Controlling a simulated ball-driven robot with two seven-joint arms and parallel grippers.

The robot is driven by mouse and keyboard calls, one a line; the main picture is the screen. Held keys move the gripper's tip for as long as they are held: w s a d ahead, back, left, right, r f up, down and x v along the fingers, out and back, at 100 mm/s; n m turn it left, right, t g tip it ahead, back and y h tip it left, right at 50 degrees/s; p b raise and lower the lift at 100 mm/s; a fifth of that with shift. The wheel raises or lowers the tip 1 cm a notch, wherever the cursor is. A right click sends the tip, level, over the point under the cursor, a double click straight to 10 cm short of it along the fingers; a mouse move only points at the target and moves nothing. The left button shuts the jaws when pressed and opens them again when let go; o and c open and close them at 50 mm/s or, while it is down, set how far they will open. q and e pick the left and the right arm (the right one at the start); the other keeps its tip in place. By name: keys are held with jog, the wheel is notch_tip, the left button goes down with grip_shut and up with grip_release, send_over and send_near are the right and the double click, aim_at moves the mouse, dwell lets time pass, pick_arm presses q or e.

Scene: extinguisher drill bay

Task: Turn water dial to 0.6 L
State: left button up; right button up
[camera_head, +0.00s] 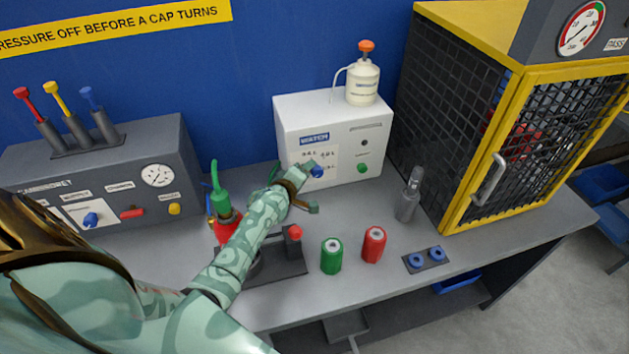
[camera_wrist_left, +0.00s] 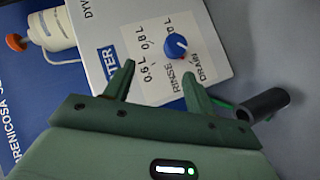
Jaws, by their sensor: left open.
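The white water box (camera_head: 301,124) stands at the back of the bench. Its blue dial (camera_head: 317,171) sits low on the front, by a label panel. In the left wrist view the dial (camera_wrist_left: 176,46) has a small white mark; I cannot tell exactly which label it points at. The labels 0.6 L, 0.8 L, RINSE and DRAIN are readable around it. My left gripper (camera_head: 312,187) is open and empty in front of the box. In the wrist view the gripper (camera_wrist_left: 158,72) has the dial just beyond its fingertips, nearer the right finger. My right gripper is not visible.
A green button (camera_head: 363,168) is right of the dial. A white pump bottle (camera_head: 362,82) stands on the box. A red-green extinguisher (camera_head: 222,212), green can (camera_head: 331,256), red can (camera_head: 374,245) and grey cylinder (camera_head: 409,198) stand nearby. The yellow cage (camera_head: 470,130) is at right.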

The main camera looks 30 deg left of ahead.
aim_at(313, 173)
pick_arm(q)
jog(key=w+f+b, duration=0.1)
jog(key=w, duration=0.1)
jog(key=w+f+b, duration=0.2)
jog(key=w+a+f+b, duration=0.1)
jog(key=w+f+b, duration=0.1)
jog(key=shift+w+f, duration=0.1)
jog(key=shift+w, duration=0.2)
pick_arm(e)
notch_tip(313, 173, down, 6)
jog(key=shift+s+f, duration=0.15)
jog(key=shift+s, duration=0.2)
pick_arm(q)
jog(key=c, duration=1)
